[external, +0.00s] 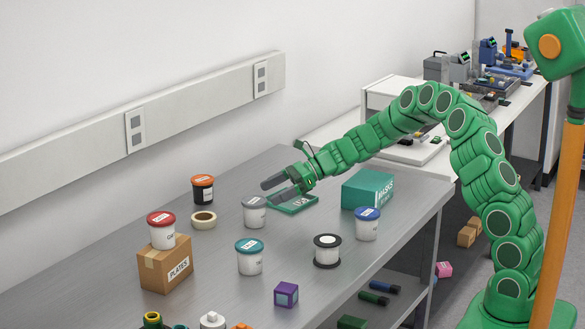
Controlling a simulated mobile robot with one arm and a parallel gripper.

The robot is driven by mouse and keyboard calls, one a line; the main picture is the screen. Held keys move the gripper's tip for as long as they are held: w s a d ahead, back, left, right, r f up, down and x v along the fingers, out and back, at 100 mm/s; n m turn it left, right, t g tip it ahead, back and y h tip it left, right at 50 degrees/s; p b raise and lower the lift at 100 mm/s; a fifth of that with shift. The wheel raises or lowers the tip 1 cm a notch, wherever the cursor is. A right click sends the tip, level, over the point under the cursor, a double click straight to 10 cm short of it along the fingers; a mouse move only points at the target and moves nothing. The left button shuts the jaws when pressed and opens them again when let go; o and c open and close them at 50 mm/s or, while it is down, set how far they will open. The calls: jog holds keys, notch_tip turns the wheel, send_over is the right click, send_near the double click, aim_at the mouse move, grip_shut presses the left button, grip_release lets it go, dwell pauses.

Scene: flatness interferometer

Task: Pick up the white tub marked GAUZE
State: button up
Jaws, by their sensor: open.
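Several white tubs with coloured lids stand on the grey metal table (205,290). Their labels are too small to read, so I cannot tell which is marked GAUZE. A grey-lidded tub (254,217) stands just below my gripper in the picture. A teal-lidded tub (249,262) stands nearer the front, and a blue-lidded tub (367,229) stands to the right. A red-lidded tub (162,236) sits on a cardboard box. My gripper (269,192) is open and empty, its fingers pointing left, close to the grey-lidded tub; I cannot tell whether they touch.
A dark orange-lidded tub (203,194) and a tape roll (203,220) stand at the left. The cardboard box (167,265) says PLATES. A green box (367,189), a black-and-white spool (327,252) and a purple cube (286,294) also stand on the table. A wall lies behind.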

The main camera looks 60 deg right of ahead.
aim_at(259, 199)
jog(key=x, duration=0.6)
jog(key=shift+s+a+r, duration=0.15)
jog(key=shift+s+a, duration=0.1)
jog(key=shift+s, duration=0.1)
jog(key=shift+w+a+f, duration=0.2)
jog(key=shift+w+a, duration=0.15)
jog(key=c, duration=1)
jog(key=shift+o, duration=0.2)
jog(key=shift+r, duration=0.1)
